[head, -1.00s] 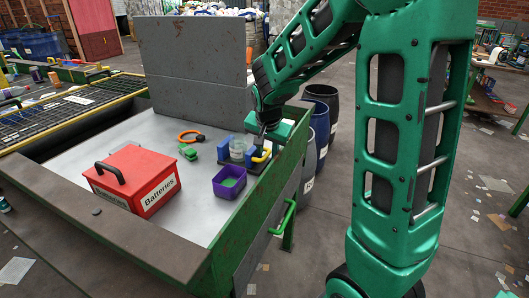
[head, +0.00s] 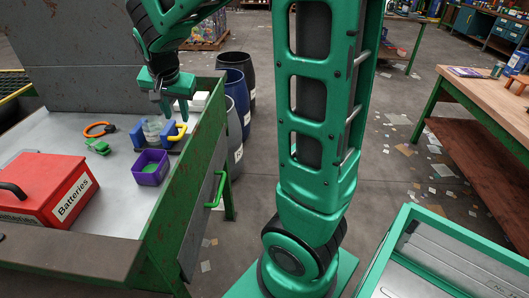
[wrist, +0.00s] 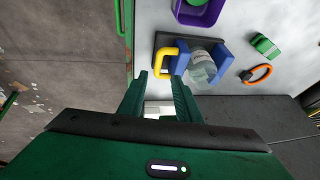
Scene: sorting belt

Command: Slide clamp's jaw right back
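The clamp has two blue jaws, the left one (head: 137,136) and the right one (head: 172,143), on a dark base on the metal table. A yellow handle (head: 180,131) is on the right jaw; it also shows in the wrist view (wrist: 159,58). A clear jar (head: 153,131) stands between the jaws; whether both touch it, I cannot tell. My gripper (head: 174,108) points down just above and behind the clamp's right side. In the wrist view its two fingers (wrist: 160,100) are apart with nothing held between them, and the handle lies beyond their tips.
A purple bin (head: 150,168) stands in front of the clamp. A green item (head: 97,146) and an orange ring (head: 98,129) lie to its left. A red batteries box (head: 50,190) is at front left. A white thing (wrist: 158,108) lies behind the clamp. Barrels (head: 236,90) stand beyond the table's right edge.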

